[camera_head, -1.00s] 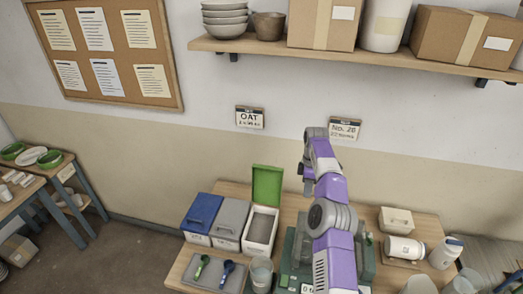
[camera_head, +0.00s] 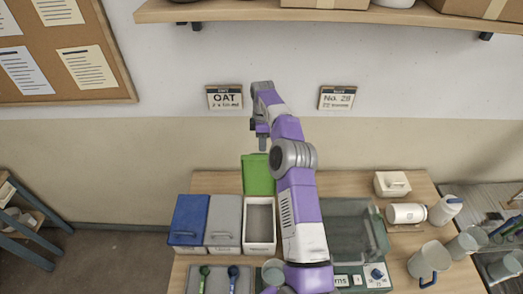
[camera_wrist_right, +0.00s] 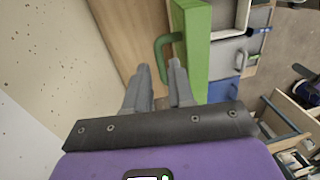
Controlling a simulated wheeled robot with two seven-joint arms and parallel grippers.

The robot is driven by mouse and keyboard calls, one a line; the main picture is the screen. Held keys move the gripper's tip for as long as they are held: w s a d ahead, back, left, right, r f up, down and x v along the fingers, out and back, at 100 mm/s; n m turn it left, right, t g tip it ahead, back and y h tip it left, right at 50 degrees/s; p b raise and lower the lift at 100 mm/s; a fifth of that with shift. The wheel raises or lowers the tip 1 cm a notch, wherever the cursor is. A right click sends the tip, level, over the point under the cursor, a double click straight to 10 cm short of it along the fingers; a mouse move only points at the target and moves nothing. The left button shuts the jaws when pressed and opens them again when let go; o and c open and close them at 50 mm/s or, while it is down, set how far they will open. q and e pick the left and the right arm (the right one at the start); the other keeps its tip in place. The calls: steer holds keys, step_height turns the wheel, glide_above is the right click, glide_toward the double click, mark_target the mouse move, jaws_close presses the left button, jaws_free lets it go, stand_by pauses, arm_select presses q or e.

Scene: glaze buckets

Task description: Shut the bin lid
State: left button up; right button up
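The bin (camera_head: 248,247) is a white box with an open top, at the right end of a row of three on the table. Its green lid (camera_head: 257,176) stands raised at the bin's back edge. In the right wrist view the lid (camera_wrist_right: 195,50) shows edge-on, with a green loop handle (camera_wrist_right: 158,52) on its wall-facing side. My right gripper (camera_head: 262,141) is above and behind the lid, pointing down. In the wrist view its fingers (camera_wrist_right: 159,68) are apart and empty, with the handle just beyond the tips. My left gripper is not in view.
A blue-lidded bin (camera_head: 189,218) and a grey-lidded bin (camera_head: 223,218) stand shut to the left. A green scale (camera_head: 372,278) is under my right arm. Jugs and jars stand at the right. The wall (camera_head: 400,140) rises close behind the gripper.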

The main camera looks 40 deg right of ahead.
steer(key=shift+s+a+f, duration=0.15)
steer(key=shift+f, duration=1.5)
steer(key=shift+c, duration=0.4)
jaws_close()
